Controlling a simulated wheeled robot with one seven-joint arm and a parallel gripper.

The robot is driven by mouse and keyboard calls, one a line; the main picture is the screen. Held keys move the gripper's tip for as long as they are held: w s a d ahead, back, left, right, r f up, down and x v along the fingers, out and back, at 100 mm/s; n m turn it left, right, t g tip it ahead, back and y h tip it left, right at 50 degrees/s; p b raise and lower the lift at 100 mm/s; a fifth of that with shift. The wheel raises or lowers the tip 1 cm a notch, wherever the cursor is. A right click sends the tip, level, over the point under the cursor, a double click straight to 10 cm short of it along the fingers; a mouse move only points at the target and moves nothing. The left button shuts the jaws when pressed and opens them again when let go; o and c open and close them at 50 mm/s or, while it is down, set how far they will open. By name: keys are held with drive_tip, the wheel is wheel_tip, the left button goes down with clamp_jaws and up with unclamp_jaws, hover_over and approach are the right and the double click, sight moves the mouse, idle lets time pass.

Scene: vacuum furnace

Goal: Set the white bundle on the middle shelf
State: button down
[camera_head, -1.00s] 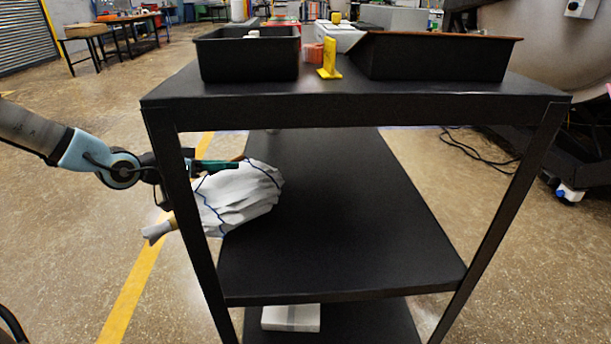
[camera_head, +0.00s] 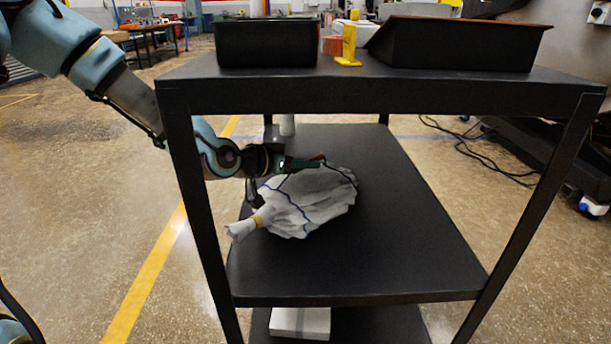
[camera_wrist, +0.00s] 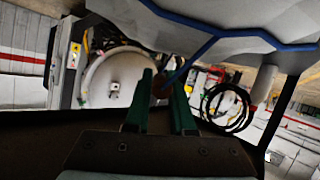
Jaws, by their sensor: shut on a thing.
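The white bundle (camera_head: 312,203) is a crumpled pale cloth sack with blue cords and a tan tie at its neck. In the head view it is over the left part of the middle shelf (camera_head: 390,235); whether its underside touches the shelf I cannot tell. My gripper (camera_head: 318,162) reaches in from the left, past the cart's front left post, and is at the bundle's upper side. In the wrist view its green fingers (camera_wrist: 160,112) are close together and the bundle (camera_wrist: 240,25) fills the top. What lies between the fingertips is small and dark.
The cart's top shelf (camera_head: 400,98) holds a black bin (camera_head: 266,43), a wider black tray (camera_head: 450,45) and a yellow stand (camera_head: 348,45). The front left post (camera_head: 190,190) is close to my arm. A white box (camera_head: 300,322) lies on the bottom shelf. The middle shelf's right side is clear.

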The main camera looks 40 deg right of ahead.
sight(313, 175)
drive_tip(key=shift+f, duration=1.35)
drive_tip(key=c, duration=1.2)
unclamp_jaws()
drive_tip(key=shift+f+b, duration=0.2)
drive_tip(key=shift+b, duration=0.15)
drive_tip(key=shift+c, duration=0.2)
drive_tip(key=o, duration=0.5)
drive_tip(key=shift+a+r, duration=0.1)
drive_tip(key=shift+r, duration=0.1)
drive_tip(key=p+v, duration=0.2)
drive_tip(key=v, duration=0.9)
drive_tip(key=shift+a+r, duration=0.15)
drive_tip(key=shift+a, duration=0.25)
